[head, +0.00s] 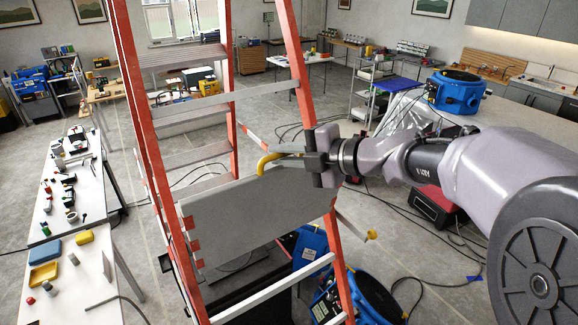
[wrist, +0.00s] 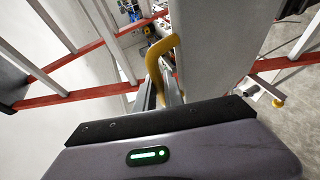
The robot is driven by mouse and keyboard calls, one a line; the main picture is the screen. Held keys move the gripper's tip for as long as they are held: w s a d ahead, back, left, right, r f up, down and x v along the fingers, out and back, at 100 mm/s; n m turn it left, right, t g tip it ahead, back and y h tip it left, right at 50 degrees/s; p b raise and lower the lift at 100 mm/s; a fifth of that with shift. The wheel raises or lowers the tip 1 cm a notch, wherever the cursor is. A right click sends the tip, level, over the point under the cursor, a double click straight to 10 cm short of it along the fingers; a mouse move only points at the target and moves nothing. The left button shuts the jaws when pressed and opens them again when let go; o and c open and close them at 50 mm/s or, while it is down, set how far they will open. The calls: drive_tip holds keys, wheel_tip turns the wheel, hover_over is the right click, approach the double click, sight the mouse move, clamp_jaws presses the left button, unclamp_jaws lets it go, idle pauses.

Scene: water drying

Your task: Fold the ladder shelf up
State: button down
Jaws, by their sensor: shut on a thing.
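The orange ladder (head: 150,150) stands open in the middle of the head view, with grey steps. Its grey shelf panel (head: 240,225) sits between the rails, its broad face tilted toward the head camera. A bent yellow handle (head: 264,163) is at the panel's upper edge. My gripper (head: 285,159) reaches in from the right past the right rail and is shut on the yellow handle. In the wrist view the handle (wrist: 156,58) rises from between my fingers (wrist: 165,92), beside the grey panel (wrist: 208,50). The exact finger contact is partly hidden.
Blue machines (head: 372,300) stand on the floor behind the ladder's lower right. A white workbench (head: 70,190) with small tools is at left. A grey counter (head: 500,125) carrying a blue machine (head: 455,92) is at right. Cables cross the floor.

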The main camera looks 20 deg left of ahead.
drive_tip(key=shift+w+a, duration=0.4)
drive_tip(key=shift+a, duration=0.1)
drive_tip(key=shift+r, duration=0.3)
drive_tip(key=c, duration=1.6)
unclamp_jaws()
drive_tip(key=shift+w+a, duration=0.1)
drive_tip(key=shift+o, duration=0.7)
drive_tip(key=shift+w+a, duration=0.15)
drive_tip(key=shift+a, duration=0.1)
drive_tip(key=b+v, duration=0.3)
drive_tip(key=v, duration=1.4)
drive_tip(key=shift+d, duration=0.25)
